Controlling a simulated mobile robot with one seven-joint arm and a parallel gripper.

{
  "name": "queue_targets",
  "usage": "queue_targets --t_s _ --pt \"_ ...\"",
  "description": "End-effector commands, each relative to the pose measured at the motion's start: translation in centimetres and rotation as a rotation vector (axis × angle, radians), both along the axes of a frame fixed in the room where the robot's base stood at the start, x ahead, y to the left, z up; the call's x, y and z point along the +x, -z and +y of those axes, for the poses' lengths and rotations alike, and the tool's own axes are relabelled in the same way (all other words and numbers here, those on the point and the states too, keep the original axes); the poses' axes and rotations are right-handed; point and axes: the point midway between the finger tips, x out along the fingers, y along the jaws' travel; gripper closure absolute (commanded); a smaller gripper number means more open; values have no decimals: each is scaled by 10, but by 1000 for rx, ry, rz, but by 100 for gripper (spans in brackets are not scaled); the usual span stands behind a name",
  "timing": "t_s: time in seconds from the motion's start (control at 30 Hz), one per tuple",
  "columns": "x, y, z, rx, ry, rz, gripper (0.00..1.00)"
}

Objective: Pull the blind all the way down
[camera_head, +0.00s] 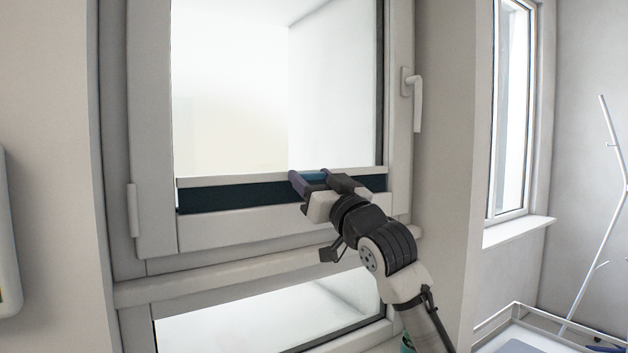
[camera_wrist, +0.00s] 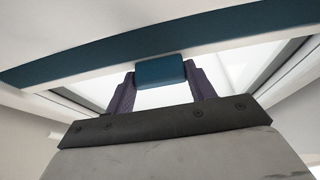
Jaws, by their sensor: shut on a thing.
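The blind (camera_head: 238,195) shows as a dark teal band across the bottom of the upper window pane. A pale rail (camera_head: 230,179) runs along the band's upper edge, and the pane above it is bare and bright. My gripper (camera_head: 318,181) is at the rail, right of its middle, shut on the blind's small teal tab (camera_head: 313,176). In the wrist view the tab (camera_wrist: 160,71) sits between my two purple fingers (camera_wrist: 160,85), with the teal band (camera_wrist: 70,58) crossing beyond it. My gripper hides part of the band in the head view.
The window frame (camera_head: 151,120) surrounds the pane, with a white handle (camera_head: 415,100) at its right. A lower pane (camera_head: 265,315) lies under a crossbar. To the right are a second window (camera_head: 511,110), a white coat stand (camera_head: 597,225) and a railed surface low down.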

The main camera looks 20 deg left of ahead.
Motion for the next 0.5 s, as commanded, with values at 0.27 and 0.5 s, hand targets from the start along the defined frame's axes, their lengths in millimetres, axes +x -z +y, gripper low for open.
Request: queue_targets --t_s 0.27,0.5 --pt "0 41 0 1 -2 2 87" --pt "0 44 1 -3 -2 3 86"
